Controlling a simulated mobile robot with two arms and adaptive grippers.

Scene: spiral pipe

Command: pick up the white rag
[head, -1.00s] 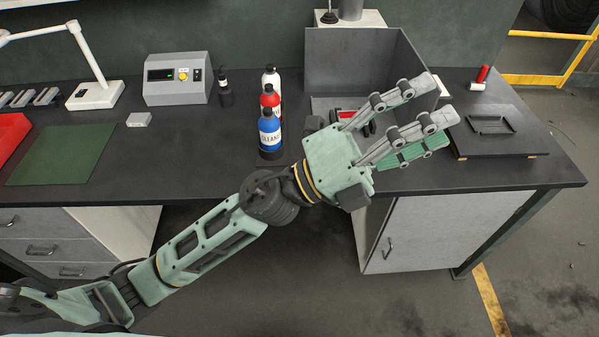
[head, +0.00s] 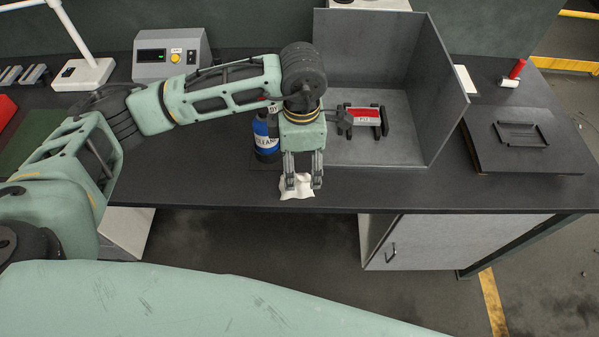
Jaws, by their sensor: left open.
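The white rag (head: 297,193) lies crumpled on the dark bench top near its front edge, in the middle of the head view. My left gripper (head: 303,184) points down over it, open, with its two fingers at the left and right of the rag's upper part. I cannot tell whether the fingertips touch the cloth. The gripper hides part of the rag. My right gripper is not in view.
A blue bottle (head: 265,138) stands close left of my gripper. A grey open box (head: 395,155) with a red and black device (head: 362,122) inside is at right. A dark flat case (head: 525,140) lies further right. The front bench strip (head: 210,190) is clear.

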